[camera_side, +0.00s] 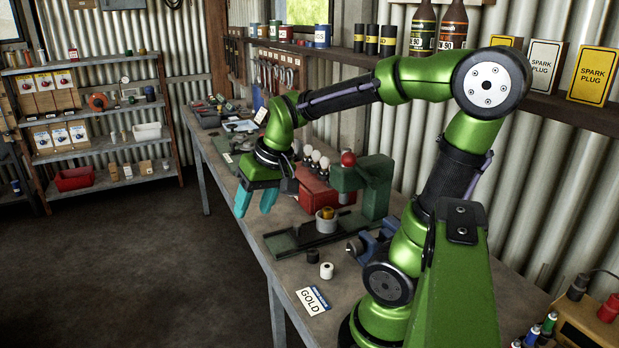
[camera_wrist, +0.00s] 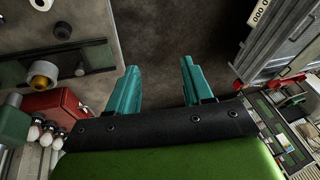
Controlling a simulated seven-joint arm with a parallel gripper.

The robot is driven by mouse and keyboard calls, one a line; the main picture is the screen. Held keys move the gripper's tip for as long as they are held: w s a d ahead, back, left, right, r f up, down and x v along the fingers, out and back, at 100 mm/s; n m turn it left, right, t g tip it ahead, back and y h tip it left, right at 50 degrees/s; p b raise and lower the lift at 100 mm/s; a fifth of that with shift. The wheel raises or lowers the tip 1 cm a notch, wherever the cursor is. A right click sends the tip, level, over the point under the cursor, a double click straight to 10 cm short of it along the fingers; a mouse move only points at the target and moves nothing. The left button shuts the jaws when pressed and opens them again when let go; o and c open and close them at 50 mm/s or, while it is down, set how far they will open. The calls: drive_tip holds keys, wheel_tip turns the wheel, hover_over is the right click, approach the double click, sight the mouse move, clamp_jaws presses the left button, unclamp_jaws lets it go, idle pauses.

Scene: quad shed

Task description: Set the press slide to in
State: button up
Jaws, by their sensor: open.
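The press (camera_side: 365,185) is a green block with a red knob (camera_side: 348,158) on top, standing on the bench. A low dark green base (camera_side: 283,243) stretches left from it; it also shows in the wrist view (camera_wrist: 98,56). I cannot tell how far in the slide stands. My gripper (camera_side: 255,204) is open and empty, left of the press and above the bench's front edge, with teal fingers (camera_wrist: 157,70) apart.
A black cylinder (camera_side: 312,256) and a white one (camera_side: 327,270) stand in front of the base. A GOLD card (camera_side: 313,301) lies near the edge. A red box (camera_side: 312,190) and several white bulbs are behind my gripper. A blue vise (camera_side: 372,246) stands right of the base.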

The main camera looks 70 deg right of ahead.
drive_tip(key=n+g, duration=0.4)
drive_tip(key=n, duration=0.3)
hover_over(298, 224)
wheel_tip(298, 224, down, 17)
clamp_jaws()
